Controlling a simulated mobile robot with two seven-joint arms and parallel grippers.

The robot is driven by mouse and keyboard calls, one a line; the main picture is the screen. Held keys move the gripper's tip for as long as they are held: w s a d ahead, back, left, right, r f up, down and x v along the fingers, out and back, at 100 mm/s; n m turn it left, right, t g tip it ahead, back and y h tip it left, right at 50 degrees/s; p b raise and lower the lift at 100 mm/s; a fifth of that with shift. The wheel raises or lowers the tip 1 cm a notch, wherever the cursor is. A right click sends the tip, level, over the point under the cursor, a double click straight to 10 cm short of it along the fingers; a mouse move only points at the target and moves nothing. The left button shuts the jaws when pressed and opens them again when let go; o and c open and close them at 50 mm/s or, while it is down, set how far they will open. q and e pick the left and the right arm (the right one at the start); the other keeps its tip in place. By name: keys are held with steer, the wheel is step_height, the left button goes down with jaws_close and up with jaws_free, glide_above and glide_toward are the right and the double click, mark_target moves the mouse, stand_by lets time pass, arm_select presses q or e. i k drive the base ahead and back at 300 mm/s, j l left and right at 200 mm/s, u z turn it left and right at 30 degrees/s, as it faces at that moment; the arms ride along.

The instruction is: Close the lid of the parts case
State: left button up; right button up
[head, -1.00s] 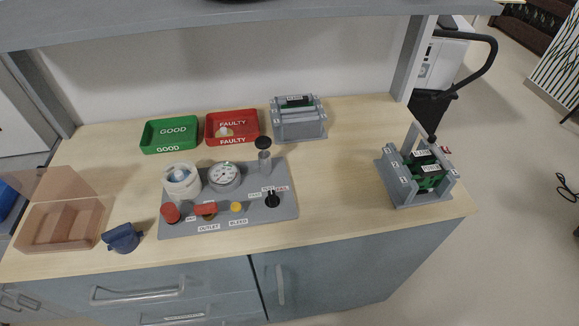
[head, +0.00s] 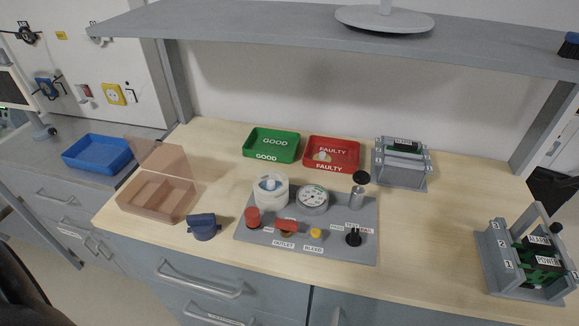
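The parts case is a translucent brownish box (head: 155,197) at the left end of the wooden worktop. Its lid (head: 163,157) stands raised and tilted up at the back edge, so the case is open. Its compartments look empty. Neither of my grippers shows in the head view, so where they are relative to the case cannot be seen.
A grey test panel (head: 310,240) with gauge and knobs sits mid-table. Green (head: 271,145) and red (head: 331,154) trays lie behind it. A shelf (head: 300,30) overhangs the back. A blue tray (head: 98,154) is left.

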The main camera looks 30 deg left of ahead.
mark_target(157, 157)
steer(key=u, duration=1.8)
